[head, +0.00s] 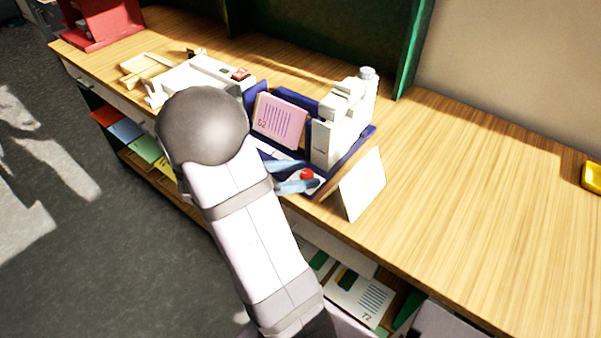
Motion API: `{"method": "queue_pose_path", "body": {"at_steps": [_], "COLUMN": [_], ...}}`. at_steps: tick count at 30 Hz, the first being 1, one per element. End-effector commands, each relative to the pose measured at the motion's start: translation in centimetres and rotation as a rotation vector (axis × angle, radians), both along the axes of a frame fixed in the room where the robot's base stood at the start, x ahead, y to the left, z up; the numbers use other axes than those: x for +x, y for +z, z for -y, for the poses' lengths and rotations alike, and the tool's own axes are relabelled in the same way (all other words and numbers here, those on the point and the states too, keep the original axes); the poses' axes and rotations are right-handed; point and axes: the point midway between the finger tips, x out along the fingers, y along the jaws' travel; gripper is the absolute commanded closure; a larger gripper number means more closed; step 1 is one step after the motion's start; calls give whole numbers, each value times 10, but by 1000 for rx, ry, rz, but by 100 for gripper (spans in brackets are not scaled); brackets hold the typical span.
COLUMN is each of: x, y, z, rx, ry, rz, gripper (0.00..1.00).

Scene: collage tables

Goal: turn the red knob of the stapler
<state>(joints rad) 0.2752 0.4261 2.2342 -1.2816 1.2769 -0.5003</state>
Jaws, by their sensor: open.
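A white machine (345,118), which looks like the stapler, stands on a dark blue base (351,156) in the middle of the table. A small round red knob (306,174) is at the front of the base. My gripper (297,177) shows as two light-blue fingers, open, one behind and one in front of the knob. The knob appears between or just beyond their tips; I cannot tell whether they touch it. My arm's grey joint and pale link hide the rest of the gripper and part of the base.
A pink printed card (279,121) leans in the base's left part. A white panel (362,184) stands right of the knob. Another white device (205,75) with a red part is at left.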

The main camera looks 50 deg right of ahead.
Motion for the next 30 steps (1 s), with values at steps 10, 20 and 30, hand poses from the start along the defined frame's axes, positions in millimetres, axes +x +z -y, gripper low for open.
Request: {"method": "queue_pose_path", "body": {"at_steps": [10, 20, 30], "x": [0, 0, 3], "y": [0, 0, 2], "z": [0, 0, 2], "rx": [0, 1, 1], "ry": [0, -15, -166], "rz": [-1, -2, -2], "gripper": [84, 96, 96]}}
